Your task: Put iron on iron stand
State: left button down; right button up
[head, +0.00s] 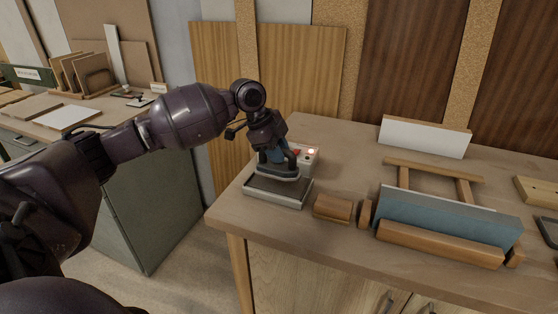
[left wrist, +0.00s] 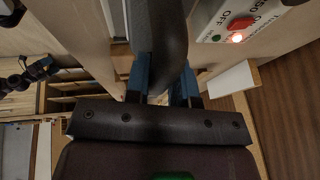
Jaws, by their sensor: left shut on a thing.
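The iron (head: 277,174) is dark with a pale lower edge. It is at the iron stand (head: 278,198), a low grey tray with a dark top on the bench's left corner. I cannot tell whether its sole touches the stand. My left gripper (head: 275,157) is above the stand, shut on the iron's handle. In the left wrist view the blue fingers of my left gripper (left wrist: 163,88) close around the dark handle (left wrist: 167,35); the sole is hidden there. A small dark arm with a bluish end, apparently my right, shows at that view's left edge; its jaws are unclear.
A control box (head: 307,158) with a red switch and lit lamp stands just behind the stand. A wooden block (head: 334,208) lies close to its right. Farther right is a wooden frame with a blue-grey piece (head: 450,216).

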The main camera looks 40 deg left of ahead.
pick_arm(q)
notch_tip(320, 180, down, 2)
jog(key=shift+f, duration=0.2)
jog(key=shift+f, duration=0.15)
jog(key=c, duration=1)
grip_release()
jog(key=shift+f, duration=0.1)
jog(key=shift+c, duration=0.2)
jog(key=shift+o, duration=0.4)
